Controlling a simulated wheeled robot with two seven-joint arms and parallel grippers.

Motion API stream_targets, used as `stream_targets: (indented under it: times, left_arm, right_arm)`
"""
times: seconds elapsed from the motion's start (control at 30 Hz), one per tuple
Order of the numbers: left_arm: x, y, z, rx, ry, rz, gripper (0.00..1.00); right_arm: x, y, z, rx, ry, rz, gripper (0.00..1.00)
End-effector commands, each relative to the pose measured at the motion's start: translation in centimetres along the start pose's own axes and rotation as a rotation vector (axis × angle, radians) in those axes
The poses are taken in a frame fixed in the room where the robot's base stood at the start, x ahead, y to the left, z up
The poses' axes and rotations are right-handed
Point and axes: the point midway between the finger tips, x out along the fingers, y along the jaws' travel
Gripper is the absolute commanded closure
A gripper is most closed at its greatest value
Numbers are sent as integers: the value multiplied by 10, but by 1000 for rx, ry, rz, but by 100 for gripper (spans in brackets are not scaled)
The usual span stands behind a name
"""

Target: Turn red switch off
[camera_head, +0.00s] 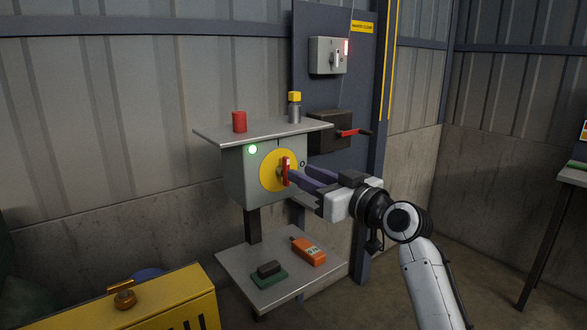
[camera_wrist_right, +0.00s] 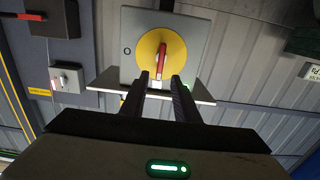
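The red switch handle (camera_head: 287,174) sits on a round yellow plate (camera_head: 268,170) on the front of a grey box (camera_head: 238,180). The handle stands about vertical, with a pale mark at its upper end. An "O" mark is on the box to the right of the yellow plate. A green lamp (camera_head: 253,149) glows at the box's upper left. My right gripper (camera_head: 293,177) is open at the handle. In the right wrist view its fingertips (camera_wrist_right: 160,78) lie on either side of the red handle (camera_wrist_right: 162,58), with visible gaps. My left gripper is not in view.
A shelf (camera_head: 213,131) above the box holds a red can (camera_head: 239,121) and a yellow-topped cylinder (camera_head: 294,107). A lower shelf (camera_head: 236,263) holds an orange device (camera_head: 308,251) and a green-and-black block (camera_head: 269,273). A dark box with a red lever (camera_head: 350,132) is on the right.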

Motion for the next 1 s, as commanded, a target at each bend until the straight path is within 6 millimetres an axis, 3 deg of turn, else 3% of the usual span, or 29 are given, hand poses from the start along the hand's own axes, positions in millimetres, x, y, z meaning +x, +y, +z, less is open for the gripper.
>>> stream_targets:
  times: [0.1, 0.3, 0.73, 0.77, 0.9, 1.0]
  left_arm:
    - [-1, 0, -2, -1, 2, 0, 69]
    - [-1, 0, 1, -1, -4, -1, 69]
    - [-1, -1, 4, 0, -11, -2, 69]
    - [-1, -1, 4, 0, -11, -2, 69]
    - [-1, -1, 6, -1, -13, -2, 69]
    - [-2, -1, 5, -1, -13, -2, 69]
  right_arm:
    - [20, 0, -1, 3, 0, 0, 72]
    - [41, 1, -1, 2, 1, 0, 72]
    - [50, 0, 0, 0, 1, 2, 72]
    - [50, 0, 0, 0, 1, 2, 74]
    - [49, 1, 0, 0, 1, 2, 97]
    - [49, 1, 0, 1, 1, 2, 100]
